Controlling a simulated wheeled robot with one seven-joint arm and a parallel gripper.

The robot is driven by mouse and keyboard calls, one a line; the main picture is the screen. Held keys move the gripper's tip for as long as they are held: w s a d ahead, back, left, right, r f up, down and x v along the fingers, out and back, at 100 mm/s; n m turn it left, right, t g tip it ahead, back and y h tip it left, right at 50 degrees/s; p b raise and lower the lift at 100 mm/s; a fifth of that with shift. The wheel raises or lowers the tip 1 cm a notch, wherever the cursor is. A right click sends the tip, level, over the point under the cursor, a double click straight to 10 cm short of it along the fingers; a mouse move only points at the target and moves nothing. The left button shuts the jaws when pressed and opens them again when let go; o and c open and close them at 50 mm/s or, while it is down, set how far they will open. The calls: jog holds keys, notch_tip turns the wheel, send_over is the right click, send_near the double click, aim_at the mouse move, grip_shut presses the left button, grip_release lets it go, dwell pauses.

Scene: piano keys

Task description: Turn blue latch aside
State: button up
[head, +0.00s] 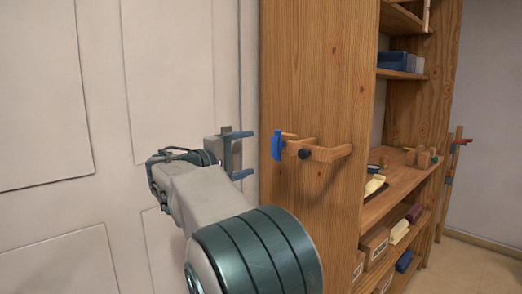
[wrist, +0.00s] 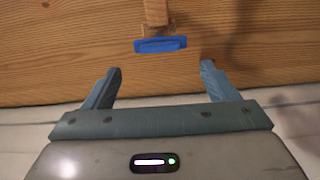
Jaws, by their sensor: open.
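The blue latch (head: 276,146) is a small upright blue piece at the left end of a wooden bracket (head: 318,152) on the side panel of a wooden cabinet. It also shows in the wrist view (wrist: 160,45), where it lies crosswise at the end of a wooden arm. My gripper (head: 240,155) is to the left of the latch in the head view, with its two blue-grey fingers apart and pointing toward it. In the wrist view my gripper (wrist: 160,82) is open and empty, and the latch lies beyond the gap between the fingertips, apart from them.
The wooden side panel (head: 315,60) stands behind the bracket. A dark round knob (head: 303,154) sits on the bracket. Shelves with boxes (head: 374,243) and small items are to the right. A pale panelled door (head: 55,90) fills the left.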

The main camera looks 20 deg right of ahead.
jog(key=v, duration=0.5)
jog(key=s+d+f+g+y+p, duration=0.1)
jog(key=s+d+f+y+p, duration=0.15)
jog(key=s+y+p, duration=0.2)
jog(key=s+d+f+g+y+p, duration=0.2)
jog(key=s+d+y+p, duration=0.1)
jog(key=s+p, duration=0.3)
jog(key=s+a+f+m+y+p, duration=0.1)
jog(key=s+a+y+p, duration=0.3)
jog(key=s, duration=0.5)
jog(key=s+a+f+m+y+p, duration=0.2)
jog(key=s+a+y+p, duration=0.3)
jog(key=s, duration=0.4)
jog(key=a+m+p, duration=0.1)
jog(key=p, duration=0.1)
jog(key=shift+f+p, duration=0.3)
jog(key=shift+y, duration=0.25)
jog(key=shift+c, duration=0.3)
